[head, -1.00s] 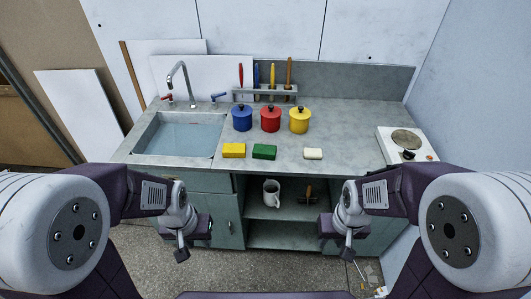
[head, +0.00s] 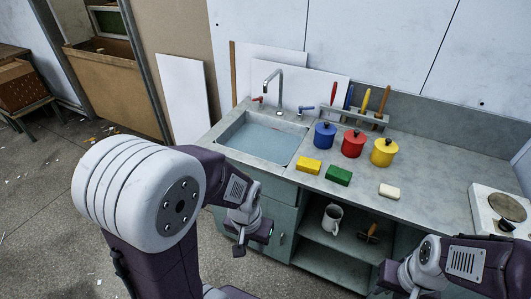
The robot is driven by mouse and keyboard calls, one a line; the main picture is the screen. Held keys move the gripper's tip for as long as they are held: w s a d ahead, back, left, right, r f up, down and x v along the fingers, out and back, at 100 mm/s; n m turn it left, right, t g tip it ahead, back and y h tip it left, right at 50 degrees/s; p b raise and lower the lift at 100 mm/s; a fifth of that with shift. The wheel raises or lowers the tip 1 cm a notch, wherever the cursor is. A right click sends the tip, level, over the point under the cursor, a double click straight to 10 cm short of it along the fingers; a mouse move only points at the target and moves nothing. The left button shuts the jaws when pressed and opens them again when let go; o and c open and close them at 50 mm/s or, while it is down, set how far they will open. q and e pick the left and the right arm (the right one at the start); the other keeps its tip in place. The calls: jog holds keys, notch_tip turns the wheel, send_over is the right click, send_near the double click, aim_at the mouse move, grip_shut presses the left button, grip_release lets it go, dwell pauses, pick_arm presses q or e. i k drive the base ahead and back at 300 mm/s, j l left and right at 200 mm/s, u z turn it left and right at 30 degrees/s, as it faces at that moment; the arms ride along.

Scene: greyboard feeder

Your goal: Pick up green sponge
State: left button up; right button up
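The green sponge (head: 338,175) lies flat on the grey counter (head: 420,205), between the yellow sponge (head: 309,165) and a white sponge-like block (head: 389,191). My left gripper (head: 246,245) hangs below counter height in front of the cabinet, left of the green sponge and well apart from it. Its fingers are too small and dark to tell open from shut. My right gripper (head: 405,290) is at the bottom edge, partly cut off, lower right of the sponge. Neither gripper touches the sponge.
Blue (head: 325,134), red (head: 353,143) and yellow (head: 384,152) pots stand behind the sponges. A sink (head: 262,138) with a tap is at the left, a hot plate (head: 500,212) at the right. A mug (head: 332,218) stands on the open shelf below. The counter's front strip is clear.

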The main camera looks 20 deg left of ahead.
aim_at(337, 175)
jog(key=i+l+u, duration=0.15)
jog(key=u, duration=0.25)
jog(key=i+l+u, duration=0.5)
jog(key=u, duration=0.25)
jog(key=i+l+u, duration=0.15)
jog(key=l+u, duration=0.2)
